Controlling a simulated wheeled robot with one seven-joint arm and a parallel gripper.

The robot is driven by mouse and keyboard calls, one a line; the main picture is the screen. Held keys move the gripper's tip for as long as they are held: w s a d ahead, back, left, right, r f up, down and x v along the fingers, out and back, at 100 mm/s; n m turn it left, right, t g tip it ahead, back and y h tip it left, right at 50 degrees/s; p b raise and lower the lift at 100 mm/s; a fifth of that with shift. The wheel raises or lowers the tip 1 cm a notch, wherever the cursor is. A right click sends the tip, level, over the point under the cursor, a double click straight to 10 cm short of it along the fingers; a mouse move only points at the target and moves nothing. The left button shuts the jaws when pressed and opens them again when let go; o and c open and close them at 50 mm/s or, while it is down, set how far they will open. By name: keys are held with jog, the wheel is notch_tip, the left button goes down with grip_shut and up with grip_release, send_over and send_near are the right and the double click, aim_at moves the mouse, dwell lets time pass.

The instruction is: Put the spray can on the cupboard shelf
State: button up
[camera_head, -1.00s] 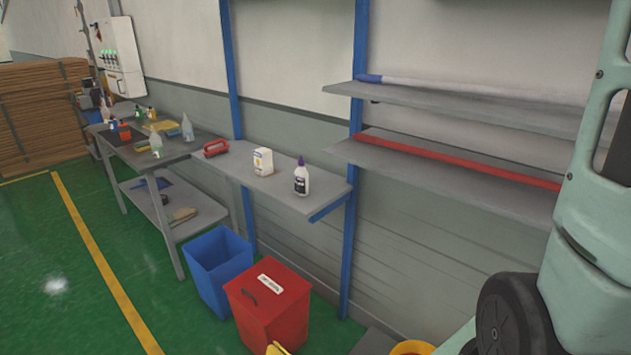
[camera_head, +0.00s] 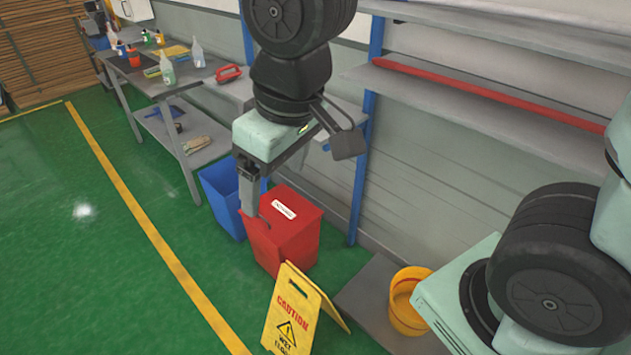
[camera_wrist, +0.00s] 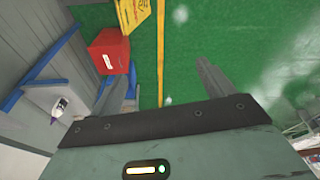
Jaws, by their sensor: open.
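I cannot make out a spray can for certain in either view. Several small bottles (camera_head: 167,69) and cans stand on the grey workbench at the left, too small to tell apart. My gripper (camera_head: 299,183) is open and empty, hanging in front of the low wall shelf and above the red bin. In the wrist view its two fingers (camera_wrist: 158,72) are spread apart with only floor between them. A white bottle with a dark cap (camera_wrist: 60,107) stands on the shelf to their left. No cupboard is clearly visible; grey wall shelves (camera_head: 490,113) run along the right.
A red lidded bin (camera_head: 292,241), a blue bin (camera_head: 221,198), a yellow caution sign (camera_head: 290,317) and a yellow bucket (camera_head: 404,308) stand below the shelves. A red bar (camera_head: 480,90) lies on a wall shelf. The green floor (camera_head: 85,250) at the left is clear.

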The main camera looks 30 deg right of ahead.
jog(key=s+f+n+g, duration=0.1)
jog(key=s+f+g, duration=0.1)
jog(key=s+f, duration=0.3)
jog(key=s, duration=0.4)
jog(key=shift+s+d+n+h, duration=0.2)
jog(key=shift+s+n+h, duration=0.15)
jog(key=shift+n+h, duration=0.05)
